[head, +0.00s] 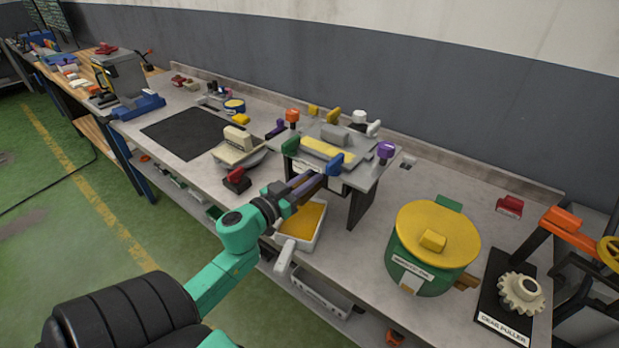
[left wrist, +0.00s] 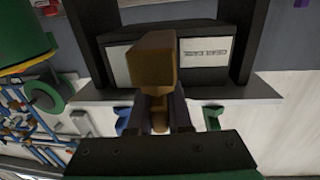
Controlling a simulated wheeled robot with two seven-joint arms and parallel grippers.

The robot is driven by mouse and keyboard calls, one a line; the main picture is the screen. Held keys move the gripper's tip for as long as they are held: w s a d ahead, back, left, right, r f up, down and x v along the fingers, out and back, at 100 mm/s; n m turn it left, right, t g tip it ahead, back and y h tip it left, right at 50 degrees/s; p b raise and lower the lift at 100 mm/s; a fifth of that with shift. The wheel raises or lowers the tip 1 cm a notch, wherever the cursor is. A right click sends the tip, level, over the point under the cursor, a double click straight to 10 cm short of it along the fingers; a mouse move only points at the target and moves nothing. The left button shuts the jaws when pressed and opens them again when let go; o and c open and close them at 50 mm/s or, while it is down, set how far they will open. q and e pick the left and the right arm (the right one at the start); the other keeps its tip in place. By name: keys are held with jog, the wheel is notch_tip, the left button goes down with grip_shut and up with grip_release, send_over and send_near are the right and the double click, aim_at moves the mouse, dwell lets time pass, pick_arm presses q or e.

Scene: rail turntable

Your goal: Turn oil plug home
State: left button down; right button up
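My left gripper (head: 322,178) is in front of the grey bench fixture (head: 362,205), close to its front face and the blue knob (head: 336,163). In the left wrist view the fingers (left wrist: 160,115) are closed around the narrow stem of a brown block (left wrist: 152,62), whose wider head points towards the fixture's dark, labelled front. The block may be the oil plug; its threads and any hole for it are hidden. I cannot tell whether it touches the fixture. My right gripper is not in view.
A white tray (head: 283,240) with yellow contents sits below the gripper. A green drum with a yellow lid (head: 438,232) stands to the right, beside a gear puller (head: 522,294). A beige device (head: 238,148) and a black mat (head: 185,134) lie to the left.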

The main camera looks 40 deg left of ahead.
pick_arm(q)
jog(key=shift+d+r+m+h, duration=0.1)
jog(key=shift+m+h, duration=0.2)
jog(key=shift+h, duration=0.2)
jog(key=shift+d+m+g+h+p, duration=0.25)
jog(key=shift+m+h+p, duration=0.55)
jog(key=shift+h, duration=0.4)
jog(key=shift+s+d+m+g+h+p, duration=0.15)
jog(key=shift+m+g+h+p, duration=0.25)
jog(key=shift+m+h, duration=0.65)
jog(key=m+g+h+b, duration=0.3)
jog(key=m+g+b, duration=0.1)
jog(key=g, duration=0.1)
jog(key=s+d+m+g+h+b, duration=0.1)
jog(key=m+g+h+b, duration=0.3)
jog(key=g+b, duration=0.1)
jog(key=s+m+g+h+b, duration=0.1)
jog(key=m+g+h+b, duration=0.3)
jog(key=g+b, duration=0.1)
jog(key=shift+s+d, duration=0.25)
jog(key=shift+d, duration=0.15)
jog(key=shift+g, duration=0.35)
